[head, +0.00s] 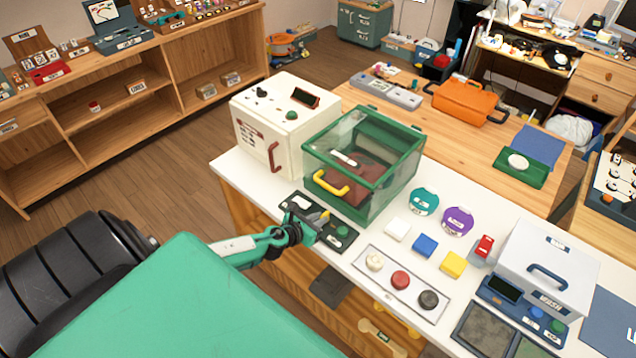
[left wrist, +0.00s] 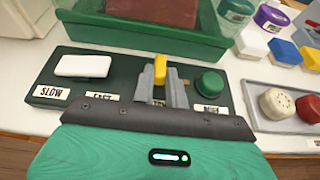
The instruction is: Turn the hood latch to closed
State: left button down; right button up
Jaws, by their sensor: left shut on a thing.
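A dark green control panel (head: 345,243) lies on the white counter in front of the clear green-framed hood (head: 365,165). In the left wrist view the panel (left wrist: 125,67) bears a white rocker (left wrist: 83,66) at left, a small yellow lever (left wrist: 161,66) in the middle, likely the hood latch, and a green knob (left wrist: 209,82) at right. My left gripper (head: 318,220) is over the panel, its grey fingers (left wrist: 160,78) shut on the yellow lever. The lever's base and part of its label are hidden. The hood's lid looks down. My right gripper is not in view.
A cream box (head: 270,125) stands left of the hood. Right of the panel are a tray with white, red and black knobs (head: 400,281), a blue block (head: 425,245), a yellow block (head: 453,264) and a white-lidded box (head: 545,265). The hood's yellow handle (head: 331,186) overhangs near the panel.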

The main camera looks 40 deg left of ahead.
pick_arm(q)
jog(key=shift+r, duration=0.15)
jog(key=c, duration=1.4)
grip_release()
jog(key=shift+w, duration=0.1)
jog(key=shift+c, duration=0.2)
jog(key=shift+s, duration=0.55)
jog(key=b+v, duration=0.3)
jog(key=v, duration=0.9)
jog(key=shift+s+r, duration=0.25)
jog(key=shift+s, duration=0.05)
